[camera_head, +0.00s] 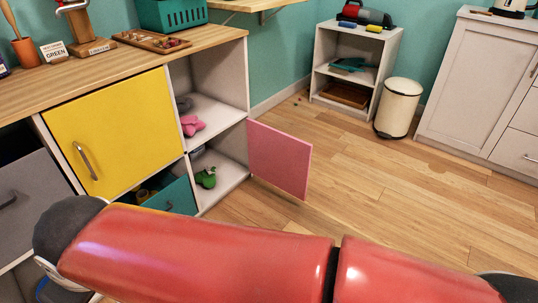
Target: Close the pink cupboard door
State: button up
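The pink cupboard door (280,160) stands open at the right end of the wooden-topped cabinet (200,45). It is swung out to the right, over the floor. The lower compartment beside it is exposed, with a green item (206,178) inside. My red arm crosses the bottom of the view, in front of the cabinet. My gripper is not in view, so its state and its distance from the door are hidden.
A yellow door (118,130) is shut, and a teal drawer (166,198) sits below it. A pink item (191,125) lies in the upper open compartment. A white bin (398,108) and low shelf (328,82) stand behind. Wooden floor (380,190) right of the door is clear.

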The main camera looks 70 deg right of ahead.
aim_at(281, 159)
jog(key=k+l, duration=0.1)
jog(key=l, duration=0.35)
jog(key=l+u, duration=0.1)
jog(key=l, duration=0.35)
jog(key=k+l, duration=0.2)
jog(key=l, duration=0.25)
jog(key=k+l+u, duration=0.1)
jog(key=l, duration=0.35)
jog(key=k+l+u, duration=0.1)
jog(key=l, duration=0.35)
jog(key=k+l, duration=0.15)
jog(key=l, duration=0.3)
jog(key=k+l, duration=0.1)
jog(key=l, duration=0.3)
jog(key=k+l, duration=0.15)
jog(key=l, duration=0.25)
jog(key=k+l, duration=0.1)
jog(key=l, duration=0.25)
jog(key=k+l, duration=0.1)
jog(key=l, duration=0.3)
jog(key=k+l, duration=0.15)
jog(key=l, duration=0.25)
jog(key=k, duration=0.35)
jog(key=k+z, duration=0.2)
jog(key=z, duration=0.2)
jog(key=k+z, duration=0.15)
jog(key=z, duration=0.25)
